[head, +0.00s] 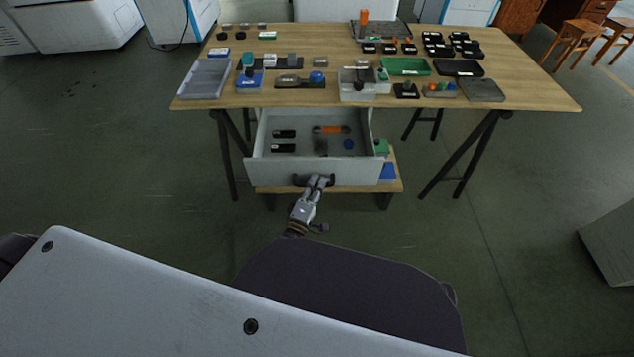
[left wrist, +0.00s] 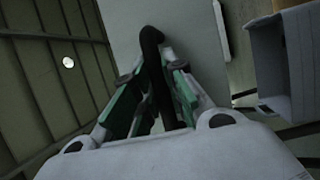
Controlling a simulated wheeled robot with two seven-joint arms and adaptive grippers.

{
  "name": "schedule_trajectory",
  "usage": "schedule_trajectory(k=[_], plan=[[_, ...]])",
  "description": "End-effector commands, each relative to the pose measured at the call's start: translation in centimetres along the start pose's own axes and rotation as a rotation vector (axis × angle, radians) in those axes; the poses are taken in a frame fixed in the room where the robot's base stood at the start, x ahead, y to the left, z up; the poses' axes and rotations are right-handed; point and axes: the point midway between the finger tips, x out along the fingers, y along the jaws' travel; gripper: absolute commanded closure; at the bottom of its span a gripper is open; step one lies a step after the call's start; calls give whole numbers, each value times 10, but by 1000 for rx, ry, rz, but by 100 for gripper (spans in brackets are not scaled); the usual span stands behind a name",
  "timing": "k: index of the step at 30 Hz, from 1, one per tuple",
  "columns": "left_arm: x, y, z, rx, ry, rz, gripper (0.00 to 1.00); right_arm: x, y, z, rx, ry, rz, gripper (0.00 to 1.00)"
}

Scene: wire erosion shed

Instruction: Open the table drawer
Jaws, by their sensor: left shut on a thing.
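The table drawer (head: 270,170) is a light grey box under the wooden table (head: 330,97). It stands pulled out, with its inside showing in the head view. Its dark handle (head: 299,181) is on the front face. My left gripper (head: 319,182) is at the handle, shut on it. In the left wrist view the fingers (left wrist: 155,95) close around the dark handle bar (left wrist: 151,42), in front of the pale drawer front (left wrist: 190,30). My right gripper is not in view.
The drawer holds black items (head: 284,134), an orange-handled tool (head: 330,129) and a small blue piece (head: 348,144). A wooden lower shelf (head: 330,188) lies beneath, with green and blue things at its right. Trays and small parts cover the tabletop. Dark trestle legs (head: 470,155) stand either side.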

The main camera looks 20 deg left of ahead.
Motion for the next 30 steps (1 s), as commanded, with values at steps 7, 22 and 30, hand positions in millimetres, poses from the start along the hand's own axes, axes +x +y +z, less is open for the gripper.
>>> schedule_trajectory(k=[7,22,30], plan=[[0,-1,0,0,0,-3,78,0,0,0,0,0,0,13],[-1,0,0,0,0,-1,65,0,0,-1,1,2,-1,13],[-12,-1,0,1,-1,-2,65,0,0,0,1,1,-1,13]])
